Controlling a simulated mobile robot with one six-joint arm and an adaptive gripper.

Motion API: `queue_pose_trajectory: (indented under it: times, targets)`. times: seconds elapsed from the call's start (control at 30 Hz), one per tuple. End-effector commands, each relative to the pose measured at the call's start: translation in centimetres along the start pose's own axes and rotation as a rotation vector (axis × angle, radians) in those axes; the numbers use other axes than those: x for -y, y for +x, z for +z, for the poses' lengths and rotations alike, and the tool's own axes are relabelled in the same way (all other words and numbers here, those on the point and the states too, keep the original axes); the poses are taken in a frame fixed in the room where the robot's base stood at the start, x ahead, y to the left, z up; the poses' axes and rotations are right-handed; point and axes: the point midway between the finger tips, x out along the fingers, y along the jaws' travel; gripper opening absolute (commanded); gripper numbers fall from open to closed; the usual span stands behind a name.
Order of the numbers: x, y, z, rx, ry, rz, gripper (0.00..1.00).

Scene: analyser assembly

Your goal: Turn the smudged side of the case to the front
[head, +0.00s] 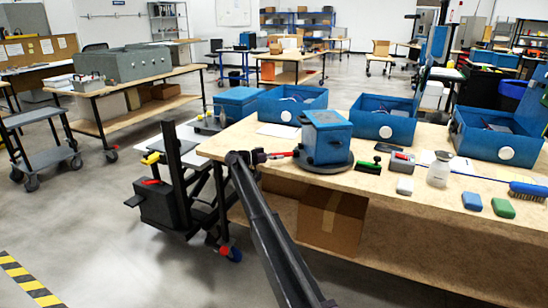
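The blue case (334,146) stands upright on a round dark turntable (313,167) near the left front edge of the workbench. A red bar (283,154), seemingly a handle, sticks out left from the turntable. My gripper (266,155) is at the left end of this bar, left of the case. The gripper is small and dark here, so I cannot tell whether its fingers are open or closed on the bar.
Blue open bins (388,126) stand behind the case. A dark cart (160,200) stands left of the bench. Floor at left front is clear.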

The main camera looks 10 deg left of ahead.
Motion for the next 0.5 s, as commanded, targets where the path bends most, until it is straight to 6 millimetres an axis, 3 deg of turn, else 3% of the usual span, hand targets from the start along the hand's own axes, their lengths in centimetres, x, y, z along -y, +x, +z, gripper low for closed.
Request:
queue_pose_trajectory:
  times: [0.5]
  targets:
    - [0.09, -1.19, -0.01, -0.001, 0.0, -0.008, 0.65]
